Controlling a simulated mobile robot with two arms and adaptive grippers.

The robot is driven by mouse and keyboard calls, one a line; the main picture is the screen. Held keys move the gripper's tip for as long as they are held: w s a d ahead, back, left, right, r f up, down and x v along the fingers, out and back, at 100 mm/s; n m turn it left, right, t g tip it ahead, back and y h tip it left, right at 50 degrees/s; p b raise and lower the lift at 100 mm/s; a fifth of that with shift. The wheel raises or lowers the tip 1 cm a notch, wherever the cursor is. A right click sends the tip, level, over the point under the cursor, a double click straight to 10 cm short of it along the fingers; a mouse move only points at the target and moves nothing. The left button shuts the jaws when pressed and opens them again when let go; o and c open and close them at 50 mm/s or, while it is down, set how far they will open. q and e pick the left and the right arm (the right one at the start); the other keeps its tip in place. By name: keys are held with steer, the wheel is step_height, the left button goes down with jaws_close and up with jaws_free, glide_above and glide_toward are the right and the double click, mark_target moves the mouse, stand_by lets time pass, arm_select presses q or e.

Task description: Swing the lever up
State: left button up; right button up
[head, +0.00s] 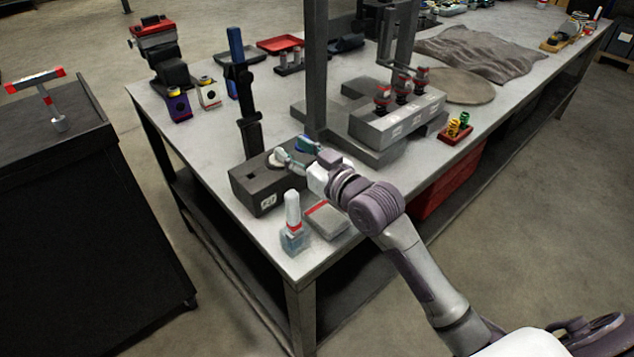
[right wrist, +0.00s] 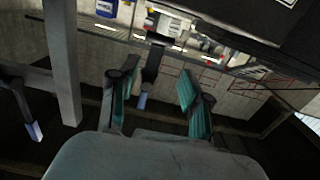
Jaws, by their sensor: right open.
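A black bar lever (head: 250,132) with a blue grip (head: 236,48) stands nearly upright at the back of a dark box (head: 258,192) on the near end of the bench. My right gripper (head: 291,152) is over the box's right side, to the right of the lever's lower part and well below the blue grip. In the right wrist view its teal fingers (right wrist: 158,104) are spread apart. A dark bar with a blue tip (right wrist: 142,101) shows between them there; I cannot tell if it is the lever or whether anything touches it. My left gripper is not in view.
A bottle (head: 292,226) and a small grey box (head: 326,220) stand at the near edge. A tall post (head: 315,70) rises behind my gripper, with a grey block (head: 395,122) carrying red-topped parts to the right. A dark cabinet (head: 70,150) stands left, across a gap.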

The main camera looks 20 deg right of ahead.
steer(key=v, duration=0.7)
steer(key=shift+f+b, duration=0.3)
steer(key=shift+f, duration=0.1)
steer(key=shift+s+d+r, duration=0.1)
steer(key=shift+s, duration=0.1)
